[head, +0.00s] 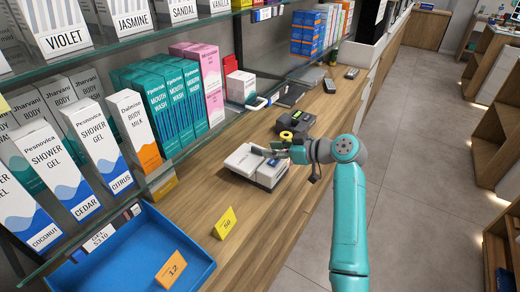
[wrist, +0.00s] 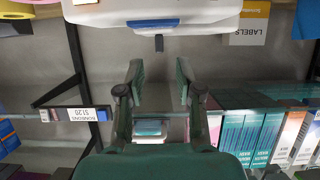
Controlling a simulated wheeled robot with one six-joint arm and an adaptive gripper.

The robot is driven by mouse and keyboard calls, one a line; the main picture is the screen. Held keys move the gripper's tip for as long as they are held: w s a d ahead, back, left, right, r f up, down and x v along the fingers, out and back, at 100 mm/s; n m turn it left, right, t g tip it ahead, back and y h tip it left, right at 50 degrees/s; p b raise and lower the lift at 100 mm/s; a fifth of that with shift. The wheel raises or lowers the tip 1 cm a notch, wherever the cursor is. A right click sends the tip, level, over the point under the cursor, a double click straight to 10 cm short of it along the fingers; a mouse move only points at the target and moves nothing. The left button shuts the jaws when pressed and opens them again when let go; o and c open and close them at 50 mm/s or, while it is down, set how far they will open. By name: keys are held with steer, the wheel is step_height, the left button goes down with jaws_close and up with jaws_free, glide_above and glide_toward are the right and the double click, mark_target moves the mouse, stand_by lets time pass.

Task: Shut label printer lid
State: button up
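The label printer (head: 267,174) is a white and grey box on the wooden counter, in the middle of the head view. Its white lid (head: 244,160) appears raised at the left side of the body; its exact angle is hard to tell. My gripper (head: 277,151) is above the printer's far side and hides part of it. In the wrist view, my gripper (wrist: 159,82) has its two green fingers apart with nothing between them. A white part, probably the printer's, with a blue strip and small dark tab (wrist: 158,42) lies just beyond the fingertips.
A dark card terminal (head: 295,123) and yellow roll stand behind the printer. A yellow price card (head: 225,223) and blue tray (head: 140,260) are in front. Shelves of boxes (head: 172,100) line the left. A labels box (wrist: 250,22) shows in the wrist view.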

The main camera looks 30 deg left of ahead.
mark_target(260, 150)
steer(key=shift+x, duration=2.7)
steer(key=shift+c, duration=0.2)
jaws_close()
